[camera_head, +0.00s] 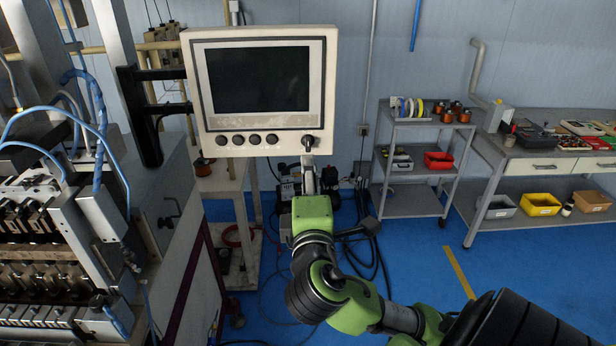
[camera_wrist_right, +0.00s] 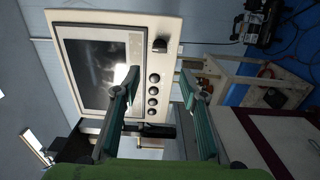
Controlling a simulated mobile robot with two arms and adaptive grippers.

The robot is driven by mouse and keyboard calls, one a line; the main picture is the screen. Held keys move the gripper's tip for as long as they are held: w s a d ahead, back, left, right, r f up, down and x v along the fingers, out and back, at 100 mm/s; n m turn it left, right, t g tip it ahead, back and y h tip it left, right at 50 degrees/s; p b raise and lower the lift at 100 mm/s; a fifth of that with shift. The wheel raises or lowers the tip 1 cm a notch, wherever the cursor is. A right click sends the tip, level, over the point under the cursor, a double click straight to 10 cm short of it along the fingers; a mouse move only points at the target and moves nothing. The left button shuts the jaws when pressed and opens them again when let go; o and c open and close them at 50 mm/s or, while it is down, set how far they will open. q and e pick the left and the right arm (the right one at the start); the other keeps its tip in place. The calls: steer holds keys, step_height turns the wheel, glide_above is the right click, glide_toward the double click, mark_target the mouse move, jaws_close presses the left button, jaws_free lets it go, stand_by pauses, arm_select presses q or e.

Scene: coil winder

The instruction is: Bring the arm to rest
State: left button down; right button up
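My right arm (camera_head: 335,290) comes in from the lower right and reaches up toward a cream control panel (camera_head: 258,80). My right gripper (camera_head: 309,160) is just below the panel's lower right corner, near a dark rotary knob (camera_head: 308,141). In the right wrist view the two fingers (camera_wrist_right: 160,77) stand apart with nothing between them. The knob (camera_wrist_right: 159,45) shows beyond the fingertips, and the panel (camera_wrist_right: 95,75) fills the upper left. I see no contact between fingers and knob. My left arm and left gripper are not in view.
A coil winding machine (camera_head: 70,230) stands at the left. A grey shelf cart (camera_head: 412,200) and a workbench (camera_head: 545,160) with bins stand at the right. Cables (camera_head: 375,260) lie on the blue floor behind my arm. The floor (camera_head: 540,265) at right is mostly clear.

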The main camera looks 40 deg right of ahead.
steer(key=shift+f, duration=0.1)
steer(key=w+f+n+g+y+b, duration=0.1)
steer(key=w+f+g+y, duration=0.15)
steer(key=f, duration=1.15)
steer(key=w+f+g+y+b, duration=0.15)
steer(key=w+f, duration=0.25)
steer(key=f, duration=1.1)
steer(key=s+a+f+m+g+y+b, duration=0.1)
steer(key=s+f+y, duration=0.15)
steer(key=f, duration=0.95)
steer(key=s+a+f+g+y+b, duration=0.15)
steer(key=s+f, duration=0.25)
steer(key=f, duration=0.8)
steer(key=s+a+f+m+g+y+b, duration=0.1)
steer(key=s+a+f+m+g+b, duration=0.2)
steer(key=s+f, duration=1)
steer(key=s+a+f+m+g+y, duration=0.2)
steer(key=s+a+f, duration=0.4)
steer(key=s+f, duration=0.7)
steer(key=s+a+f+m, duration=0.1)
steer(key=s+a+f, duration=0.1)
steer(key=s, duration=0.4)
steer(key=s+a+f+m+g+b, duration=0.1)
steer(key=s+f, duration=0.2)
steer(key=s, duration=0.3)
steer(key=shift+a+f+m+y, duration=0.3)
steer(key=shift+a+f+m, duration=0.1)
